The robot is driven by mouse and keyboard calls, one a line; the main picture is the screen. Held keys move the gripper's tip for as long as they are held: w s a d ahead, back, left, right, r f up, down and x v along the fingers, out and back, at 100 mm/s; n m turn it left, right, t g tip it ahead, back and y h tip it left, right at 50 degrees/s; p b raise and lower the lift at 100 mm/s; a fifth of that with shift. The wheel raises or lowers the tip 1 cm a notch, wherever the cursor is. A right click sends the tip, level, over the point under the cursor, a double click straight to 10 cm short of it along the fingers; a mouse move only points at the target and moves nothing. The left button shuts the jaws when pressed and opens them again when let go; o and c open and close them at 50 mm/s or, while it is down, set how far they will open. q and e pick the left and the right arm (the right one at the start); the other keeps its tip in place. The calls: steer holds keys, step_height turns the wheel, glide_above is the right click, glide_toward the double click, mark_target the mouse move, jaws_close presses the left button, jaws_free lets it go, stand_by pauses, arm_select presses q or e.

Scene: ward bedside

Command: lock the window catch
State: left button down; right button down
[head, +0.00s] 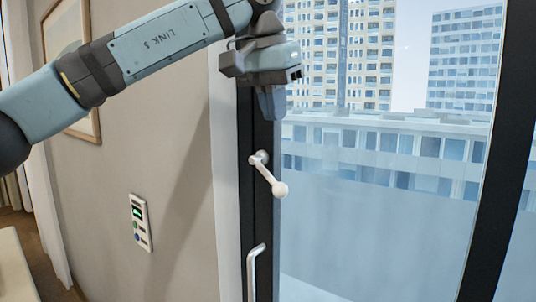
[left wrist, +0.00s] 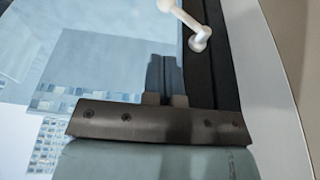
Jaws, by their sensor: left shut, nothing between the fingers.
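The window catch (head: 266,174) is a white lever with a round knob, mounted on the dark window frame (head: 263,215). Its arm slants down and to the right from its pivot, and the knob overlaps the glass. In the left wrist view the catch (left wrist: 190,22) shows at the top, partly cut off by the edge. My left gripper (head: 270,104) is shut and empty, pointing down above the catch, apart from it. Its closed fingers also show in the left wrist view (left wrist: 165,78). My right gripper is in neither view.
A silver pull handle (head: 254,272) sits lower on the same frame. A wall panel with buttons (head: 140,222) is on the beige wall to the left. A framed picture (head: 92,125) hangs behind my left arm. Tall buildings show through the glass.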

arm_select(q)
step_height(320, 180, up, 2)
steer(key=y, duration=0.1)
steer(key=p, duration=0.1)
glide_toward(282, 183)
steer(key=shift+m, duration=0.3)
steer(key=x, duration=0.7)
steer(key=shift+w+a, duration=0.1)
steer(key=shift+f, duration=0.25)
